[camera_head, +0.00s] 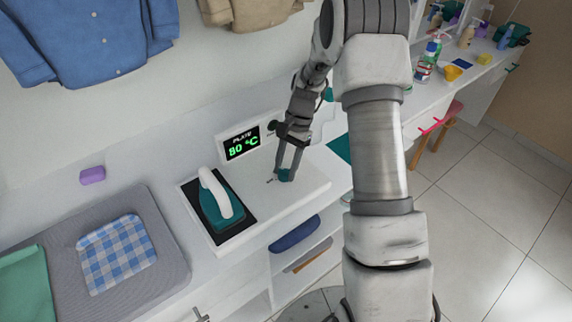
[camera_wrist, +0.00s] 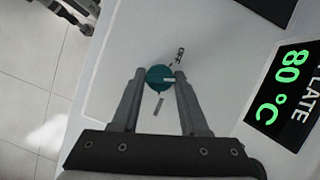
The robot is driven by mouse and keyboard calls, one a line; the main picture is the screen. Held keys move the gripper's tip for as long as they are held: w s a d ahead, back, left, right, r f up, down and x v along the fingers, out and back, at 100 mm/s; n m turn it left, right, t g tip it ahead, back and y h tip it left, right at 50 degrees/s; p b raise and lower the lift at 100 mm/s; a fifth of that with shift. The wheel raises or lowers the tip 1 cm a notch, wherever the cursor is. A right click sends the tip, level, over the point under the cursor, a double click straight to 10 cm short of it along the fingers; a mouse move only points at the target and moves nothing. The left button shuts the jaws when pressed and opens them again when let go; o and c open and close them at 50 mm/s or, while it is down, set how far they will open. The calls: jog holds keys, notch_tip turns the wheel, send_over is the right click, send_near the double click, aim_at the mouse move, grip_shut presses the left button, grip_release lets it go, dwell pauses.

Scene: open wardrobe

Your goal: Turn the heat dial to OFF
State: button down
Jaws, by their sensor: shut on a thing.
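The heat dial is a small round teal knob (camera_wrist: 160,77) with a pale pointer mark, set on a white panel. In the head view the dial (camera_head: 285,175) is partly covered by the fingers. My gripper (camera_wrist: 158,82) has one finger on each side of the dial and is shut on it. It comes down from above in the head view (camera_head: 287,172).
A teal iron (camera_head: 216,205) with a white handle stands on a black plate left of the dial. A grey ironing pad (camera_head: 165,255) with a checkered cloth (camera_head: 115,253) lies further left. A purple block (camera_head: 92,175) sits behind it. Shelves are below the counter.

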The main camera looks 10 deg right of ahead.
jog(key=n, duration=0.2)
jog(key=n+g+h, duration=0.1)
jog(key=n, duration=0.1)
jog(key=shift+w+a+n+h+p, duration=0.1)
jog(key=shift+n+h+p, duration=0.2)
jog(key=shift+p, duration=0.05)
jog(key=n+h, duration=0.1)
jog(key=n, duration=0.1)
jog(key=n+h, duration=0.1)
jog(key=n, duration=0.2)
jog(key=shift+a+g, duration=0.1)
jog(key=shift+g, duration=0.2)
jog(key=shift+n, duration=0.3)
jog(key=shift+c, duration=2.1)
grip_release()
jog(key=p+v, duration=0.1)
jog(key=v, duration=1.6)
jog(key=shift+r+p, duration=0.2)
jog(key=shift+p, duration=0.1)
